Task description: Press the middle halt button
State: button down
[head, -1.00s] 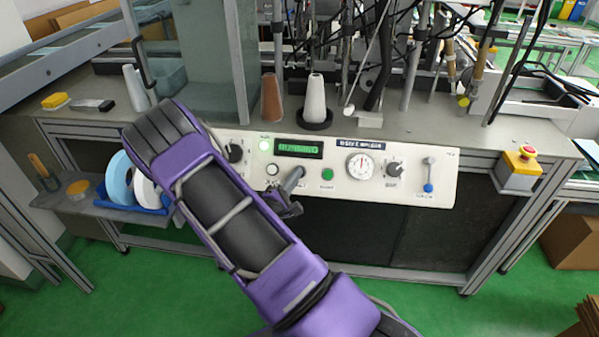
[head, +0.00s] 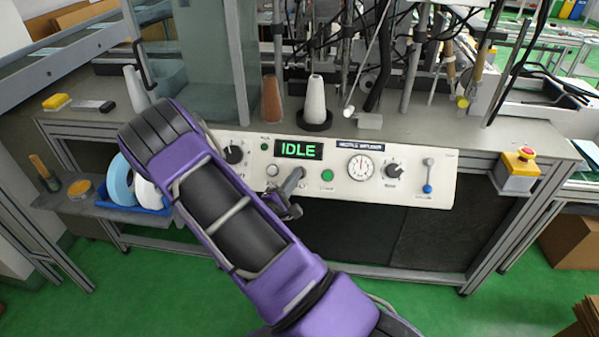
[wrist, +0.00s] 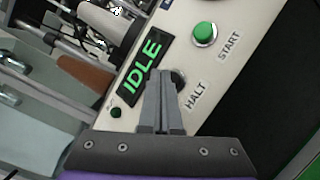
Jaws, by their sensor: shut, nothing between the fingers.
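The control panel (head: 420,190) runs along the front of the machine table. The halt button (wrist: 179,77) shows in the wrist view as a dark round shape beside the HALT label (wrist: 195,95), partly covered by my fingers. In the head view my gripper hides most of it. My gripper (wrist: 162,74) is shut and empty, its fingertips at the halt button; whether they touch it I cannot tell. In the head view my gripper (head: 298,173) reaches the panel just below the display (head: 298,149), which reads IDLE in green.
A green start button (head: 327,175) is right of the gripper, a pale round button (head: 272,170) left. A red emergency button (head: 526,153) sits on a yellow box at the table's right end.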

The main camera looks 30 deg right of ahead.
jog(key=shift+s+a+r+p, duration=0.55)
jog(key=shift+s+r+p, duration=0.1)
jog(key=shift+s+r, duration=0.15)
jog(key=shift+s+a+r+p, duration=0.5)
jog(key=shift+s+r+p, duration=0.15)
jog(key=shift+s+r, duration=0.15)
